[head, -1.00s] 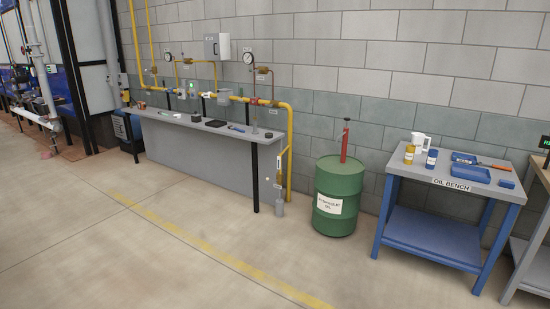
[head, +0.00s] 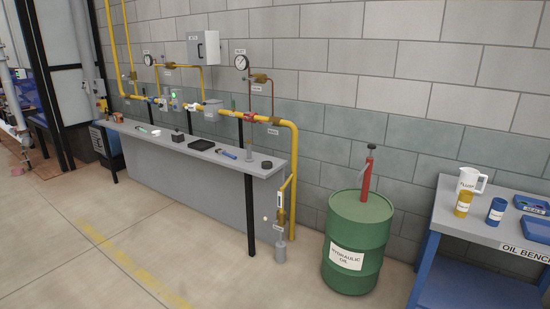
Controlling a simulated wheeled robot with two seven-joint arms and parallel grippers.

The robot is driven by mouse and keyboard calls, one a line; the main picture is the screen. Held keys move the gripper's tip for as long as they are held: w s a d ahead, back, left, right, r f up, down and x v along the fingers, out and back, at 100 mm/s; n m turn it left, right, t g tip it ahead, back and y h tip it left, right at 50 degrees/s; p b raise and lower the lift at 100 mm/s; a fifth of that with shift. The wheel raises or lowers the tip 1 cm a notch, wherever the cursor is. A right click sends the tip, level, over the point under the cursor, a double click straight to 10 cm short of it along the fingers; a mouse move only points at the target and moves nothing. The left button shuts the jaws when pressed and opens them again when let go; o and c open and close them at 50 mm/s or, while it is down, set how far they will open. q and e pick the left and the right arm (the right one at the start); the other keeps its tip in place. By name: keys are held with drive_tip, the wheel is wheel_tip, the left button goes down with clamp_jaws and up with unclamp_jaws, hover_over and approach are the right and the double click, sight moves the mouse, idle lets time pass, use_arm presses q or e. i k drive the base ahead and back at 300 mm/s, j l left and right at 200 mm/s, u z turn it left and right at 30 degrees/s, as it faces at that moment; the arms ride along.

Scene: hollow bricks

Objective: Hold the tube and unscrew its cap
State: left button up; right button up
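Neither of my grippers is in view. I cannot make out for certain which item is the tube with its cap. Small items lie on the long grey bench (head: 268,173) by the wall. Among them are a slim blue item (head: 227,154) lying flat, a small grey upright cylinder (head: 249,153) and a black round piece (head: 267,165) near the right end. They are too small to tell a cap or thread.
A black tray (head: 201,145) lies mid-bench. Yellow pipes (head: 292,150) with valves and gauges run along the wall. A green oil drum (head: 356,240) with a red pump (head: 367,175) and the oil bench (head: 440,225) stand to the right. The floor (head: 110,245) in front is clear.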

sight(249, 159)
drive_tip(key=i, duration=1.95)
